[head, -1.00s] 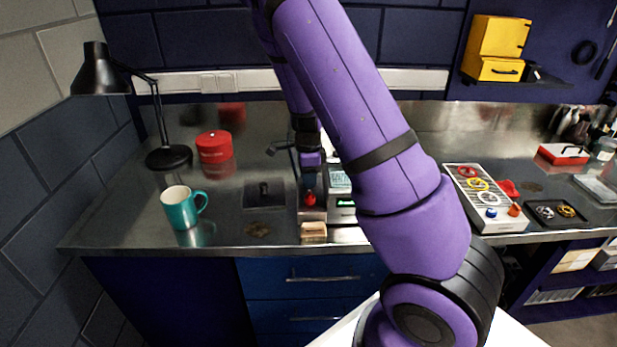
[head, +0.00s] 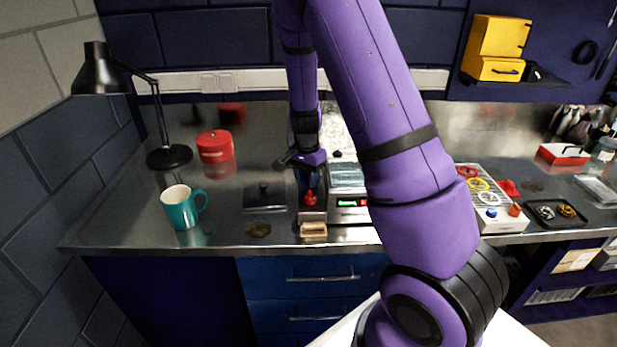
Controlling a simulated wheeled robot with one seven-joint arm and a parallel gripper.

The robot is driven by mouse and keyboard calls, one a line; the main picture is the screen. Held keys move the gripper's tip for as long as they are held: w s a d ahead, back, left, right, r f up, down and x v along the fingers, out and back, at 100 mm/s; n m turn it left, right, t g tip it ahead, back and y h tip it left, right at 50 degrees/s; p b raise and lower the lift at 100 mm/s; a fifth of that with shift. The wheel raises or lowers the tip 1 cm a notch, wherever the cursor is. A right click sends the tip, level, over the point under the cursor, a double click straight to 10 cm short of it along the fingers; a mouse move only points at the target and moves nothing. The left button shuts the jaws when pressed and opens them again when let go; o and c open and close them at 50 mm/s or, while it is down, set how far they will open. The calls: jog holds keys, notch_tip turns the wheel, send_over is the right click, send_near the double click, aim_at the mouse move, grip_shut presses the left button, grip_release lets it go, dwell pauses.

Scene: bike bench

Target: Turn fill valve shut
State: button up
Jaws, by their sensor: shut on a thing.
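My gripper (head: 308,172) points down at the narrow grey unit (head: 312,215) near the bench's front edge, left of the machine with the green display (head: 347,203). Its jaws are shut on a part there that I take to be the fill valve; fingers and wrist mostly hide it, so its angle cannot be read. A small red knob (head: 310,199) shows just below and in front of the fingertips. I cannot tell whether they touch it.
A teal mug (head: 181,209), red canister (head: 214,147), dark flat plate (head: 264,197) and black lamp (head: 170,156) stand left. A wooden block (head: 313,230) is at the front edge. Right are a white panel with coloured handwheels (head: 490,200) and a black tray (head: 540,214).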

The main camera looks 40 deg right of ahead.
jog(key=shift+n, duration=0.4)
jog(key=o, duration=0.9)
